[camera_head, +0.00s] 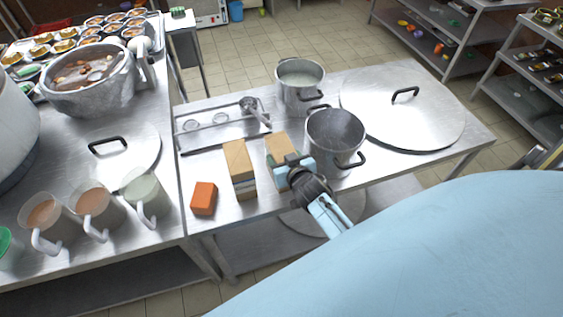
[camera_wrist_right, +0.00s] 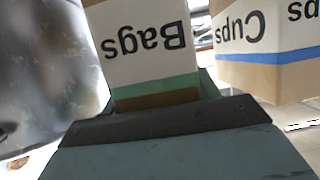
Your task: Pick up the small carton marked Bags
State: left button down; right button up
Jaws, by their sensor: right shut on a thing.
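The small Bags carton (camera_wrist_right: 150,50) is cardboard brown with a white label and a green stripe. Its label reads upside down in the right wrist view. In the head view the carton (camera_head: 278,146) stands between the taller carton and a steel pot. My right gripper (camera_head: 294,172) is shut on the Bags carton, and its fingers hide the carton's lower part. I cannot tell whether the carton still touches the table. My left gripper is not in view.
A taller Cups carton (camera_head: 240,165) with a blue stripe, also in the wrist view (camera_wrist_right: 262,45), stands close on the left. An orange box (camera_head: 204,198) is further left. A steel pot (camera_head: 335,140) stands close on the right. A tray (camera_head: 215,134) lies behind.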

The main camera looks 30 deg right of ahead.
jog(key=shift+c, duration=1)
